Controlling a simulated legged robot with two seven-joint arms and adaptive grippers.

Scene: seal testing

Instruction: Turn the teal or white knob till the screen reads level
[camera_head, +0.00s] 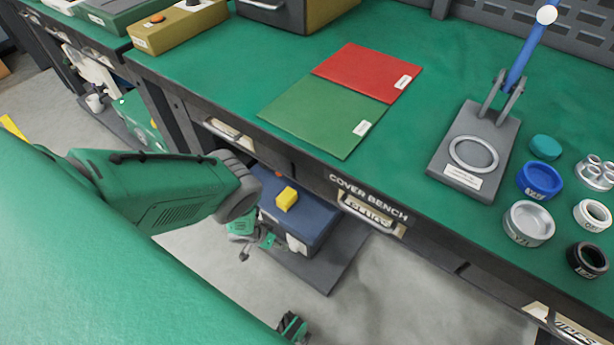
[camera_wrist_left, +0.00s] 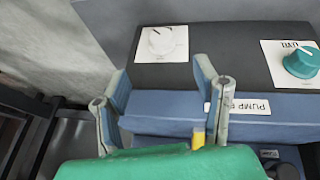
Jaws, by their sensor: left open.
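The white knob (camera_wrist_left: 161,40) sits on a white plate at the upper middle of the left wrist view, with a dark pointer mark. The teal knob (camera_wrist_left: 301,62) sits on another white plate at the right edge, with a pale pointer line. Both plates are on a dark panel top. My left gripper (camera_wrist_left: 160,76) is open and empty; its fingers are below the white knob in the picture, apart from it, with the teal knob to their right. No screen shows.
A blue front with an upside-down "PUMP" label (camera_wrist_left: 238,107) lies below the panel. In the head view, the cover bench (camera_head: 230,75) holds mats, a stand (camera_head: 475,150) and several rings. A blue box (camera_head: 309,222) with a yellow block (camera_head: 287,198) stands low beside the bench.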

